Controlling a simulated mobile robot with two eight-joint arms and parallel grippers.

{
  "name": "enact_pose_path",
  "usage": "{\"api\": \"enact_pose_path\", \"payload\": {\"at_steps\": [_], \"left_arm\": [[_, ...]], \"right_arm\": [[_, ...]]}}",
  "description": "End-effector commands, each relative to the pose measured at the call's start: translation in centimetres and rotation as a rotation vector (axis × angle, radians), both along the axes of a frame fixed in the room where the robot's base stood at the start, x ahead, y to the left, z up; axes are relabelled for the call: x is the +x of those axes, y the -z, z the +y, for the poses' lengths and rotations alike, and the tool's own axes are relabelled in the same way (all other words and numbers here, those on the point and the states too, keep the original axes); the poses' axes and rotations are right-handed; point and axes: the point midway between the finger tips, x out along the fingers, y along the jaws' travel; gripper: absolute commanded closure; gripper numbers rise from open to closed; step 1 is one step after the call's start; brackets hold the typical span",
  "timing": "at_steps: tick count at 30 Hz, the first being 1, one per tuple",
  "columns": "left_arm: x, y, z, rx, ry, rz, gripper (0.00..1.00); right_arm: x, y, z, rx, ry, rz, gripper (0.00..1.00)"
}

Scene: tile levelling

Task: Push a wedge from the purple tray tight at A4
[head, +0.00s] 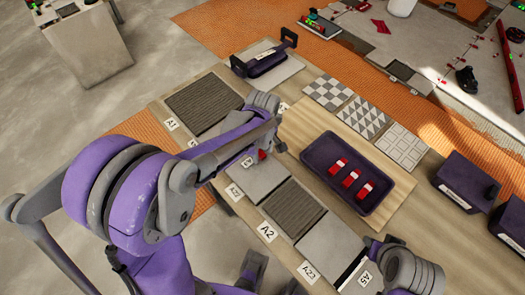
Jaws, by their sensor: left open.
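The purple tray (318,186) lies on a wooden board and holds three red wedges (351,179) with pale ends. My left gripper (272,147) is open, low over the tile row left of the tray. A small red piece (262,155), which looks like another wedge, shows right by its fingers; I cannot tell whether it touches them or a tile. A small tag (248,162) stands beside it, too small to read, so I cannot confirm A4. My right gripper (400,268) is at the lower right near tag A5; its fingers are not clear.
Three patterned tiles (364,116) lie behind the tray. A purple-handled tool (266,63) stands at the back, and purple boxes (465,180) at the right.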

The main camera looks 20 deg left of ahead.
Motion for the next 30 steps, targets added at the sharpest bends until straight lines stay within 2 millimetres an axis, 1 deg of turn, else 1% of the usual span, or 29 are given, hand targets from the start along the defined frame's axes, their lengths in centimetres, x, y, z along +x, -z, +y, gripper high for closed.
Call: {"api": "enact_pose_path", "payload": {"at_steps": [2,5,8,15,18,21,24,30], "left_arm": [[0.0,-0.3,0.0,0.0,0.0,0.0,0.39],[0.0,-1.3,0.0,0.0,0.0,0.0,0.39],[0.0,-3.1,0.0,0.0,0.0,0.0,0.39],[0.0,-8.0,0.0,0.0,0.0,0.0,0.39],[0.0,-9.4,0.0,0.0,0.0,0.0,0.39],[0.0,-10.3,0.0,0.0,0.0,0.0,0.39],[0.0,-10.8,0.0,0.0,0.0,0.0,0.39],[0.0,-10.8,0.0,0.0,0.0,0.0,0.39]], "right_arm": [[0.0,0.0,0.0,0.0,0.0,0.0,0.65],[0.0,-0.2,0.0,0.0,0.0,-0.001,0.65],[0.1,-0.5,0.0,0.0,0.0,-0.002,0.65],[0.2,-1.2,0.0,0.0,0.0,-0.004,0.65],[0.2,-1.3,0.0,0.0,0.0,-0.005,0.65],[0.2,-1.4,0.0,0.0,0.0,-0.005,0.65],[0.2,-1.5,0.0,0.0,0.0,-0.005,0.65],[0.2,-1.4,0.0,0.0,0.0,-0.005,0.65]]}}
